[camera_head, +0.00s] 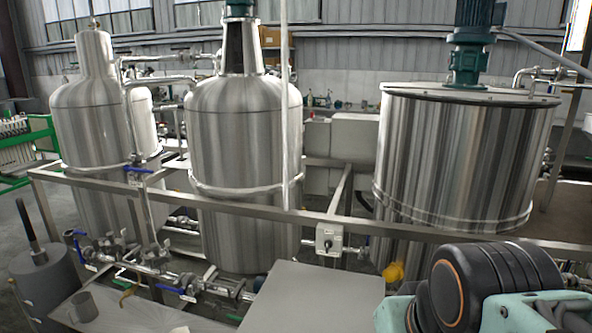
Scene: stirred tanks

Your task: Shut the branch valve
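Several blue-handled valves show on the pipework, and I cannot tell which one is the branch valve. One blue valve handle (138,169) sits on the pipe at the left tank, near the frame's top rail. Another blue handle (75,241) stands at the left end of the low pipe run. A third blue handle (176,290) lies near the low pipes in front of the middle tank. The handles are small, so their exact settings are hard to read. My gripper is not in view; only dark and teal parts of my arm show at the lower right.
Three steel tanks stand behind a metal frame rail (260,214): left (93,110), middle (243,130) and right (455,160). A grey box (329,238) hangs on the rail. A grey flat-topped block (315,295) and a grey mug (83,306) are in front. A grey cylinder (48,285) stands lower left.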

